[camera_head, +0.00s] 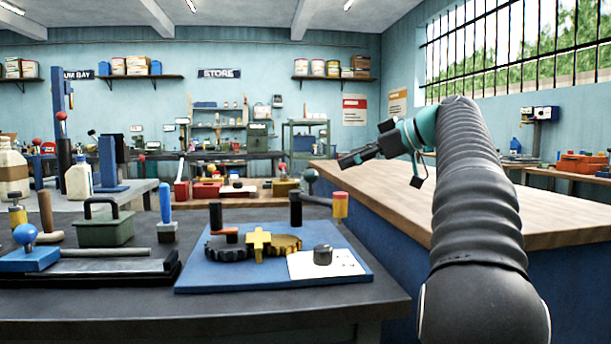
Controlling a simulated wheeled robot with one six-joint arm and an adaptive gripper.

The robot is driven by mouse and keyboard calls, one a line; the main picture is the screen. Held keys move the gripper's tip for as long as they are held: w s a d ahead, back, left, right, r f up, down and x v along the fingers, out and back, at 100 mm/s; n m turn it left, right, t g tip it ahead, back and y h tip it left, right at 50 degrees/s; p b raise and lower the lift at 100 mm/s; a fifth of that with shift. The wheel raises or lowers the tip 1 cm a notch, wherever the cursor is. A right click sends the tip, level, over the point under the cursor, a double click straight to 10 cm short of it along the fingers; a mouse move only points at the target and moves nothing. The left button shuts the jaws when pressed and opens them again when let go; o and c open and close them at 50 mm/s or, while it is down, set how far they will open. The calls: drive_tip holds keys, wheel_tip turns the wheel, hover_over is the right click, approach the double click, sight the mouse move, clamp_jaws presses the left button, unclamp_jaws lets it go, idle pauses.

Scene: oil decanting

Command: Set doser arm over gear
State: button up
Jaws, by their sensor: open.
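A black post (295,212) stands at the board's back edge, with a dark bar (318,201) reaching right to a yellow and red cylinder (340,206). This looks like the doser arm, pointing away from the gear. An orange-red lever (225,232) with a black upright handle (216,217) lies at the gear's left. My gripper (347,160) is open and empty, apart from the board, up and to its right.
A black knob (323,254) sits on a white card (345,264) at the board's right. A green box (104,228), a blue-handled tool (165,212) and a black tray (100,272) stand left. A wooden-topped counter (540,205) fills the right. The air above the board looks clear.

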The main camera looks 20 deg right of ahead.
sight(311, 175)
drive_tip(key=x, duration=1.2)
drive_tip(key=shift+w+a+f, duration=0.1)
drive_tip(key=shift+w+f, duration=0.05)
drive_tip(key=shift+w, duration=0.1)
clamp_jaws()
